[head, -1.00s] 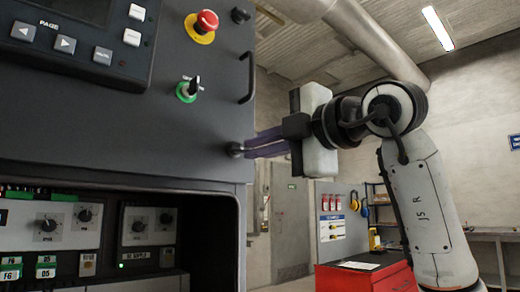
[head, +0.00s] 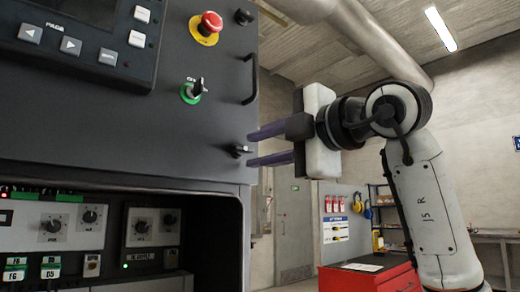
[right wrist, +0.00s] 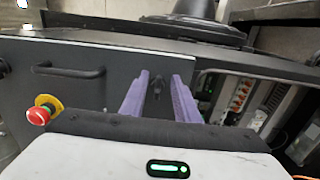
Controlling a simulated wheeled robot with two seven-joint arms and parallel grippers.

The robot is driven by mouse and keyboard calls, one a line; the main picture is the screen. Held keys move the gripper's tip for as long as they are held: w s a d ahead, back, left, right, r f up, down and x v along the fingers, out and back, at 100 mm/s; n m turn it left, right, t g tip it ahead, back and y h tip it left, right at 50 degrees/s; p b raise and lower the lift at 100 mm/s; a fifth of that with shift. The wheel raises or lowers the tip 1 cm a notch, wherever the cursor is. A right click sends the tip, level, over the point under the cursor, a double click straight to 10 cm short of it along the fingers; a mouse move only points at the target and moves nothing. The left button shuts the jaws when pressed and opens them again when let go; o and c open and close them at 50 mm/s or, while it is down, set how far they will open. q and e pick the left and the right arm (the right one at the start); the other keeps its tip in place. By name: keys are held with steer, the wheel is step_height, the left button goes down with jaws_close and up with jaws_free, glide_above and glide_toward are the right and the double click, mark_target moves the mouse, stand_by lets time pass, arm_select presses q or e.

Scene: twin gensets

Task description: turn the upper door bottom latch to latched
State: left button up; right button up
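The upper door (head: 120,120) is a dark panel filling the left of the head view. Its bottom latch (head: 239,151) is a small dark knob near the door's lower right corner. The latch also shows in the right wrist view (right wrist: 157,88), between the two purple fingers. My right gripper (head: 262,147) is open, with one finger above the latch's level and one below it. The fingers look apart from the latch, and it is not held. The latch's exact turn angle is hard to tell. My left gripper is not in view.
A dark door handle (head: 249,79) and a top latch (head: 244,17) sit above on the same edge. A red emergency button (head: 211,22) and a key switch (head: 194,91) are on the door. A red tool cabinet (head: 370,278) stands behind my right arm.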

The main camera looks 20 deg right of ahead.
steer(key=b+v, duration=0.1)
steer(key=v, duration=0.9)
